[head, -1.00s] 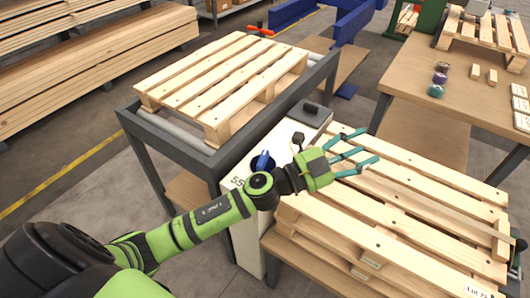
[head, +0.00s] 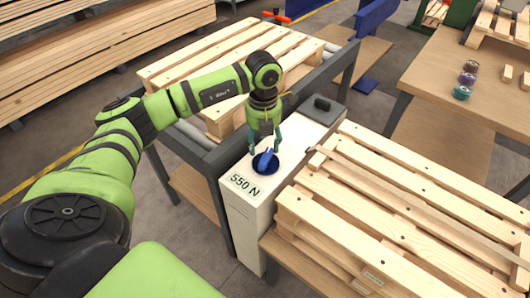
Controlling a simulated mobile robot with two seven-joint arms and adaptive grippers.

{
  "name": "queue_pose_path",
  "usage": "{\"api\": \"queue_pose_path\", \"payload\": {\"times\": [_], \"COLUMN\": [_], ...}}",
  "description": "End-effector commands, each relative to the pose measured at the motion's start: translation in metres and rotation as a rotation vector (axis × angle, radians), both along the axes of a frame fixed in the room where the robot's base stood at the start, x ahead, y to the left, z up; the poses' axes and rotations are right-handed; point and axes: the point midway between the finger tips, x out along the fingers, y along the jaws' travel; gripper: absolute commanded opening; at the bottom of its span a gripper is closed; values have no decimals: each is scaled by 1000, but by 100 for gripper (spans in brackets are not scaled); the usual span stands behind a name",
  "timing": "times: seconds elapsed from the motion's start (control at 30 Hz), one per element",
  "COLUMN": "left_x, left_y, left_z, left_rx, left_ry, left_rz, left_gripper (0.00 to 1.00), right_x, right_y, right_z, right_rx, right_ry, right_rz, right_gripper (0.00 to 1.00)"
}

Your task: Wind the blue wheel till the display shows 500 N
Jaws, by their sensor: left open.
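The blue wheel (head: 265,163) sits on top of a white cabinet (head: 243,222) between the two pallet stands. The display (head: 245,188) on the cabinet's top, in front of the wheel, reads 550 N. My left gripper (head: 265,152) points down over the wheel with its fingers apart, one on each side of the wheel's raised blue grip. I cannot tell whether the fingers touch it. The far edge of the wheel is partly hidden by the gripper. My right gripper is not in view.
A pallet (head: 215,62) lies on the roller stand behind my left arm. Stacked pallets (head: 400,215) stand close to the cabinet's right. A wooden table (head: 440,70) with small coloured spools is at upper right.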

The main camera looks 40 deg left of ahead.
Motion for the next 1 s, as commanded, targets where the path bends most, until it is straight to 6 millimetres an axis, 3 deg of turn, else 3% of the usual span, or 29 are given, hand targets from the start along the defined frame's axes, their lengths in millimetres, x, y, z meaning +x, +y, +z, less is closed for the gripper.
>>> {"api": "queue_pose_path", "payload": {"times": [0.3, 0.67, 0.77, 0.8, 0.83, 1.0], "left_x": [0, 0, 0, 0, 0, 0], "left_y": [-1, -2, -2, -2, -2, -2], "left_z": [-45, -52, -52, -52, -52, -51], "left_rx": [-5, -6, -6, -6, -6, -6], "left_ry": [1, -2, -2, -2, -2, -2], "left_rz": [-2, -3, -3, -3, -3, 2], "left_gripper": [57, 57, 21, 5, 0, 0], "right_x": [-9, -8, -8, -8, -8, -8], "right_y": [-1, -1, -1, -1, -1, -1], "right_z": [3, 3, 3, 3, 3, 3], "right_rx": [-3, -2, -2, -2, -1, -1], "right_ry": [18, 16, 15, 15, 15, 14], "right_rz": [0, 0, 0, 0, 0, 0], "right_gripper": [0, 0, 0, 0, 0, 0]}}
